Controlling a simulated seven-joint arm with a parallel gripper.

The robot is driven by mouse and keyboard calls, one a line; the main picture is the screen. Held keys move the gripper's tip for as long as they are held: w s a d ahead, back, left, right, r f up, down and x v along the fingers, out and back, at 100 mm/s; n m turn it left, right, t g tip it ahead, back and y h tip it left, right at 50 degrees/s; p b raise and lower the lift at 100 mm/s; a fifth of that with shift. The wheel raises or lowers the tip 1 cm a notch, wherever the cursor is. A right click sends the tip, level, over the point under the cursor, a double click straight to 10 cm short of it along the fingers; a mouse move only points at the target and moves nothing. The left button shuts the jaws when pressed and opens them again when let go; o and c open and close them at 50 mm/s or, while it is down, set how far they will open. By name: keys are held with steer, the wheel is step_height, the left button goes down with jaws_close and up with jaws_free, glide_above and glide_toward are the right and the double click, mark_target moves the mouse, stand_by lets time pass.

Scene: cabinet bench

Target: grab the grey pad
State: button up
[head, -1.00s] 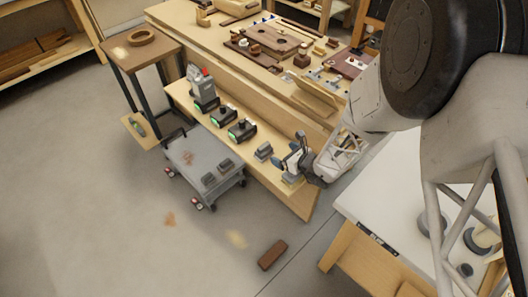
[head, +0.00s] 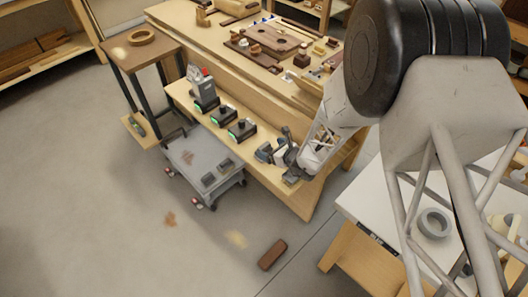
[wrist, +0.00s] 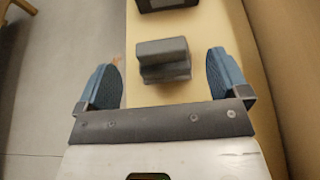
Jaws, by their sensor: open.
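A grey pad (wrist: 163,60), a stepped grey block, lies on the lower bench shelf. In the wrist view it sits between and slightly beyond my two blue fingertips, with a gap on each side. In the head view this pad (head: 264,152) is just left of my gripper (head: 281,149), partly close behind the fingers. My gripper (wrist: 163,72) is open and empty. A second grey block (head: 292,179) lies on the shelf below my gripper, toward the shelf's near end.
Black devices with green fronts (head: 242,130) stand along the shelf; one dark box (wrist: 165,4) shows beyond the pad. A grey cart (head: 190,157) with two dark grey pads (head: 208,179) stands beside it. A brown brick (head: 272,254) lies on the floor.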

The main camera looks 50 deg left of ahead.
mark_target(264, 146)
steer(key=shift+a, duration=0.1)
steer(key=shift+x, duration=2.55)
steer(key=c, duration=0.8)
